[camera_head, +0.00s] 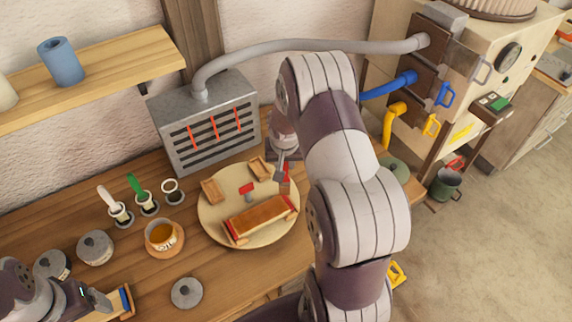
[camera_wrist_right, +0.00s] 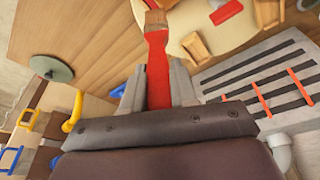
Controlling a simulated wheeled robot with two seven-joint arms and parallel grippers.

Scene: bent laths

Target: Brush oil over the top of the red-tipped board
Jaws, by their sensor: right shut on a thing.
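The red-tipped board (camera_head: 262,216) lies on a round pale wooden disc (camera_head: 215,228), with red at its ends. My right gripper (camera_head: 282,160) is partly hidden by my arm, above the disc's back right edge. In the wrist view it (camera_wrist_right: 157,85) is shut on the red handle of a brush (camera_wrist_right: 156,62), whose brown bristles point away from the jaws. The bristles are apart from the board as far as I can see. An orange pot (camera_head: 163,248) of amber liquid stands left of the disc. My left gripper (camera_head: 97,301) is at the lower left, its jaws unclear.
White-handled (camera_head: 107,196) and green-handled (camera_head: 136,185) brushes stand in holders beside an empty one (camera_head: 171,189). Lidded pots (camera_head: 95,247) stand left. A grey slotted box (camera_head: 208,122) stands behind.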

